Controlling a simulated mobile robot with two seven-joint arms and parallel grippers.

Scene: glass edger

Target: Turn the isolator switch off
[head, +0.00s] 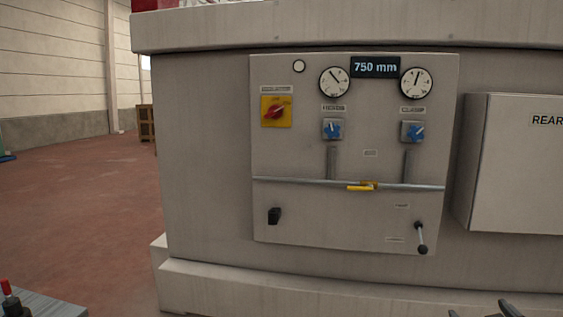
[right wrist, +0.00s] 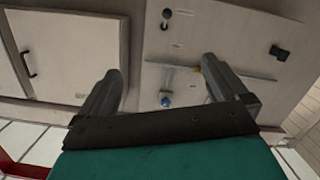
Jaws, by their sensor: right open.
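The isolator switch (head: 276,111) is a red rotary handle on a yellow square plate. It sits at the upper left of the grey control panel (head: 300,155) in the head view. Its handle looks slanted, lower left to upper right; its markings are too small to read. My right gripper (head: 480,311) just enters at the bottom right of the head view, low and well to the right of the switch. In the right wrist view the gripper (right wrist: 160,65) is open and empty, facing the panel upside down. I cannot make out the switch there. My left gripper is not in view.
The panel has two dials, two blue knobs (head: 332,129), a horizontal rail (head: 300,181) with a yellow clamp, a black knob (head: 274,216) and a ball-ended lever (head: 421,238). A box marked REAR (head: 515,165) juts out at right. A grey surface with a red-tipped item (head: 8,290) is bottom left.

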